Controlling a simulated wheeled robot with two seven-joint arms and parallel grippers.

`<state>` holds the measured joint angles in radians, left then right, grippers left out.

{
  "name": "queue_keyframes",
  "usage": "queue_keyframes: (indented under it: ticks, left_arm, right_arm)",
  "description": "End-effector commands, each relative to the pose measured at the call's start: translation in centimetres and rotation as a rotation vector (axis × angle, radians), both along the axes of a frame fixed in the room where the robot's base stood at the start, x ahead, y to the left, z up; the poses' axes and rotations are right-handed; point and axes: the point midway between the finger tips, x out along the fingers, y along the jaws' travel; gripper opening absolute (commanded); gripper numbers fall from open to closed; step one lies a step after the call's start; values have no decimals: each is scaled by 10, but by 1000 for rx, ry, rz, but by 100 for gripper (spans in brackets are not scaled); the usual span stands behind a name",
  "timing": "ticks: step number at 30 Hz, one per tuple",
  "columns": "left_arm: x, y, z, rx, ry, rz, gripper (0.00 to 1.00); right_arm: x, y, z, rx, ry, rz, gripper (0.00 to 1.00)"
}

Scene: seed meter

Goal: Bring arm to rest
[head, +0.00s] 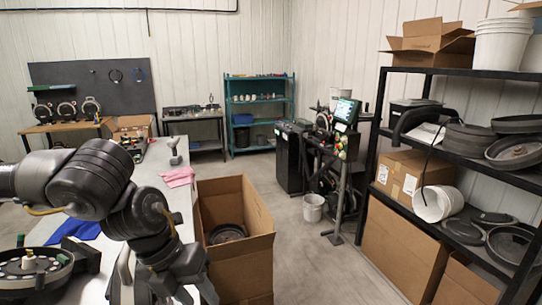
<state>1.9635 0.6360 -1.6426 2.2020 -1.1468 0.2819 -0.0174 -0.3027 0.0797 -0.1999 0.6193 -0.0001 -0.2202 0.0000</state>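My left arm comes in from the left and bends down over the near end of the white workbench (152,158). My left gripper (180,290) hangs at the bottom of the head view, beside the open cardboard box. Its fingers are cut off by the lower edge, so I cannot tell whether they are open or shut. No held object shows at it. My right arm and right gripper are not in view.
An open cardboard box (245,258) holding a dark round part (227,233) stands right of the bench. A round seed meter (30,268) lies at lower left. A pink cloth (178,177) lies on the bench. A black shelf (455,157) stands right; the floor (330,275) between is clear.

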Motion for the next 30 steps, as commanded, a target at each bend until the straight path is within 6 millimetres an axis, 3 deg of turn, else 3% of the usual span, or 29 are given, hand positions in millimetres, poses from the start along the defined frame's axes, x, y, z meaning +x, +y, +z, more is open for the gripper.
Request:
queue_keyframes:
  ticks: [1,3,9,12,15,19,23,26,30]
  left_arm:
    - [-7,-27,-17,-75,14,-32,40]
    - [-16,-64,-30,-196,18,-56,40]
    - [-44,-155,-37,-576,66,1,40]
    - [-51,-185,-28,-766,108,104,40]
    - [-48,-201,-17,-941,158,257,40]
    - [-32,-201,-10,-1132,235,524,40]
    - [-8,-178,-22,-1261,317,860,40]
    - [9,-145,-49,-1308,380,1160,40]
    - [13,-84,-111,-1282,464,1617,40]
  right_arm:
    - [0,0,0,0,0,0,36]
    - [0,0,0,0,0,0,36]
    - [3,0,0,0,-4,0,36]
    - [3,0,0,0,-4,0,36]
    - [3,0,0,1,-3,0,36]
    - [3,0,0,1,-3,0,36]
    - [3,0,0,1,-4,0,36]
    - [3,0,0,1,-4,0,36]
    - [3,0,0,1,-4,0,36]
